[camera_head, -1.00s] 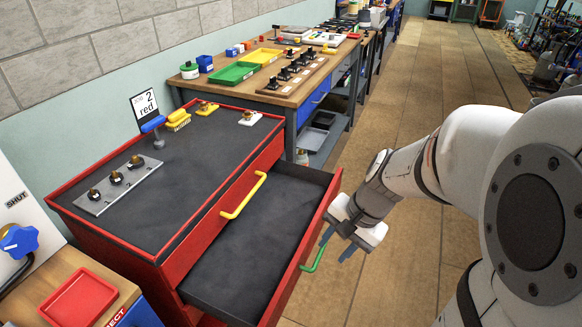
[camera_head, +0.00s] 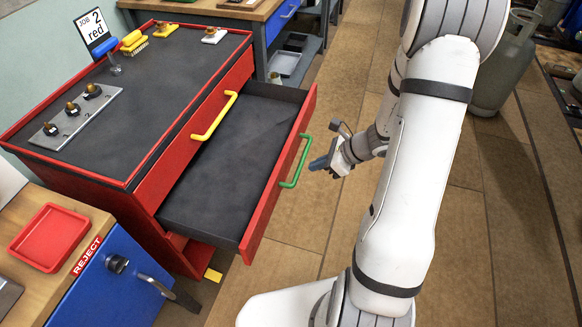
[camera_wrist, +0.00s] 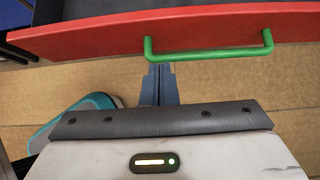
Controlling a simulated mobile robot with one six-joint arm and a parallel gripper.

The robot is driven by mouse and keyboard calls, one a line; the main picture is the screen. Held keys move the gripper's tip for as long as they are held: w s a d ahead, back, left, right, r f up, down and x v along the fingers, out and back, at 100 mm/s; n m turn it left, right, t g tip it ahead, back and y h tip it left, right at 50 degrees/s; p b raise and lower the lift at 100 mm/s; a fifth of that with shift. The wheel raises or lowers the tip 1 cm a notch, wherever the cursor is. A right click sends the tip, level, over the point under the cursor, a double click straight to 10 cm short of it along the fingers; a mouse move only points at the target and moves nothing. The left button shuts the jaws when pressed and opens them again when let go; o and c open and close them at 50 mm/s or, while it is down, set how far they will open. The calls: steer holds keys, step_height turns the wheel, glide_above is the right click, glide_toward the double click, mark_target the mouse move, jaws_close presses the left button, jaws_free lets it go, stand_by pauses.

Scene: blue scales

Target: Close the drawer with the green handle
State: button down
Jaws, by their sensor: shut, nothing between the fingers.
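The drawer with the green handle stands pulled out of the red cabinet; its empty dark tray (camera_head: 236,140) and red front (camera_head: 282,172) show in the head view. The green handle (camera_head: 296,162) is on the outer face of that front, and it also shows in the wrist view (camera_wrist: 208,53). My gripper (camera_head: 322,162) is shut and empty, just outside the drawer front, its tips pointing toward the handle. In the wrist view the blue-grey fingertips (camera_wrist: 160,72) lie close together by the left end of the handle. I cannot tell whether they touch it.
A drawer with a yellow handle (camera_head: 214,117) sits shut above. The cabinet top carries a grey plate with knobs (camera_head: 76,116) and a "JOB 2 red" sign (camera_head: 92,28). A red tray (camera_head: 50,237) is on the bench at left. A gas cylinder (camera_head: 503,75) stands at right.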

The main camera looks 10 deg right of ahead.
mark_target(281, 170)
steer(key=w+a+f, duration=0.1)
steer(key=a, duration=0.1)
steer(key=w+a+f, duration=0.2)
steer(key=a, duration=0.1)
steer(key=shift+w+a+f, duration=0.1)
steer(key=shift+a+f, duration=0.25)
steer(key=shift+f, duration=0.05)
steer(key=shift+w+a, duration=0.35)
steer(key=shift+a, duration=0.15)
steer(key=shift+w+a+b, duration=0.1)
steer(key=shift+w+b, duration=0.05)
steer(key=shift+b, duration=0.2)
